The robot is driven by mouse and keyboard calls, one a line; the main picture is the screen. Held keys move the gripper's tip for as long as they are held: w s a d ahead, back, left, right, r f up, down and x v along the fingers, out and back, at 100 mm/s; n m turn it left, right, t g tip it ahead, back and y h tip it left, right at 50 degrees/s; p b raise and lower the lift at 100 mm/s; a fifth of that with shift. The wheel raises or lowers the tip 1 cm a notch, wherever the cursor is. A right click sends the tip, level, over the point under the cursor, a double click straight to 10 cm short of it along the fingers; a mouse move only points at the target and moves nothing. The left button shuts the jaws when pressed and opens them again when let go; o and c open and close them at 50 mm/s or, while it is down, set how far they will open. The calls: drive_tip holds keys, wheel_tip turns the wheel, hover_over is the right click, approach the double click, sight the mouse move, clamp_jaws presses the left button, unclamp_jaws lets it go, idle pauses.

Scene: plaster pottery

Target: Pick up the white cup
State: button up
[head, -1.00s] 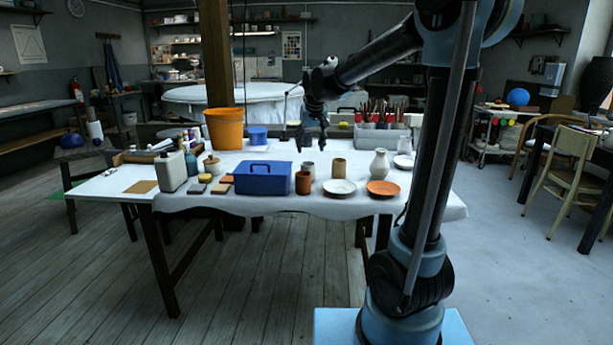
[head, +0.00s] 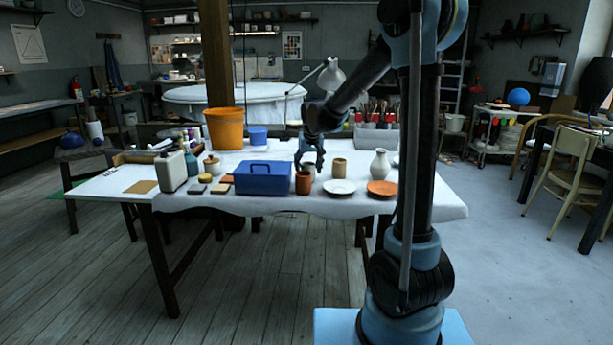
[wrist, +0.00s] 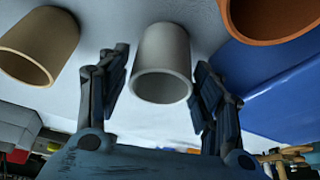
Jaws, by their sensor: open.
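The white cup (wrist: 162,52), a pale grey-white cylinder, appears in the wrist view between the two fingers of my gripper (wrist: 160,70). The fingers are spread, one on each side of the cup, with gaps between them and its wall. In the head view my gripper (head: 309,165) hangs low over the table at the cup (head: 310,171), whose upper part is partly hidden by the fingers. I cannot tell exactly how far down the fingers reach beside it.
The tan cup (head: 340,167) stands to the right and the terracotta cup (head: 303,183) in front. The blue box (head: 262,178) is close on the left. A white plate (head: 339,187), an orange plate (head: 382,187) and a white vase (head: 380,164) stand further right.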

drive_tip(key=shift+f, duration=0.15)
drive_tip(key=c, duration=0.9)
